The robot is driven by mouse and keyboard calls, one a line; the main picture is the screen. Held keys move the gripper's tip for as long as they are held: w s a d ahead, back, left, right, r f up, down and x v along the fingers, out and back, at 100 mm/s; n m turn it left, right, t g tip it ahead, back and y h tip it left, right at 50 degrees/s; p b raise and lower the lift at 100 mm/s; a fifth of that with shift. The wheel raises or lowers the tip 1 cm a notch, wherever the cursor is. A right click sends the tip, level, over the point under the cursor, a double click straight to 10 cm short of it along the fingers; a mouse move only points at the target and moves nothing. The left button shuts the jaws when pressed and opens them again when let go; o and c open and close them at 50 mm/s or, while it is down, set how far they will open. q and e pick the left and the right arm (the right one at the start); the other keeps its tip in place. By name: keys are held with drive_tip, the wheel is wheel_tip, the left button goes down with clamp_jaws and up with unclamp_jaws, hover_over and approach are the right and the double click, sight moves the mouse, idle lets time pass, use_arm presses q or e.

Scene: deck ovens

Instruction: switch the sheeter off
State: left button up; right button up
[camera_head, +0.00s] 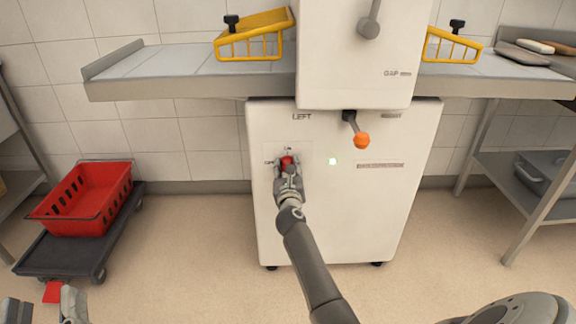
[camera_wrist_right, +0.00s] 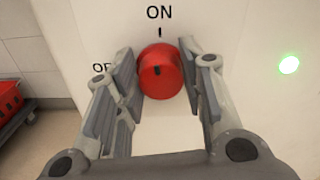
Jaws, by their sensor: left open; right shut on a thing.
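The sheeter (camera_head: 345,215) is a white machine with a round red knob (camera_head: 288,161) on its front. In the right wrist view the red knob (camera_wrist_right: 161,71) sits below the word ON and a black tick; a partly hidden label is at its left. A dark mark shows on the knob's face. A green lamp (camera_head: 332,161) glows to the right of the knob, also in the wrist view (camera_wrist_right: 289,65). My right gripper (camera_wrist_right: 165,85) is shut on the knob, one finger on each side. My left gripper (camera_head: 45,308) is open and empty at the lower left.
An orange-tipped lever (camera_head: 361,139) hangs above the lamp. Grey sheeter tables (camera_head: 150,72) with yellow guards (camera_head: 255,36) extend sideways. A red crate (camera_head: 85,198) sits on a dark dolly at left. A steel rack (camera_head: 520,170) stands at right. Floor before the machine is clear.

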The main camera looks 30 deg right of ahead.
use_arm(q)
wheel_tip(320, 180, down, 15)
drive_tip(key=s+a+g+y+p, duration=0.2)
drive_tip(key=a+g+y+p, duration=0.1)
drive_tip(key=g, duration=0.6)
drive_tip(key=s+a+f+g+y+p, duration=0.2)
drive_tip(key=s+a+f+g+p, duration=0.2)
drive_tip(key=s, duration=0.9)
drive_tip(key=shift+s+a+f+n+g+y+p, duration=0.3)
drive_tip(key=shift+f+g+p, duration=0.75)
drive_tip(key=shift+f+g, duration=1.3)
use_arm(e)
drive_tip(key=shift+w+a+f+n, duration=0.1)
drive_tip(key=shift+f+n, duration=0.05)
drive_tip(key=shift+n, duration=3.9)
drive_tip(key=shift+a+f+n, duration=0.1)
drive_tip(key=shift+n, duration=3.95)
use_arm(q)
drive_tip(key=shift+w+d+r, duration=0.1)
drive_tip(key=shift+w+r, duration=0.05)
drive_tip(key=shift+r, duration=0.05)
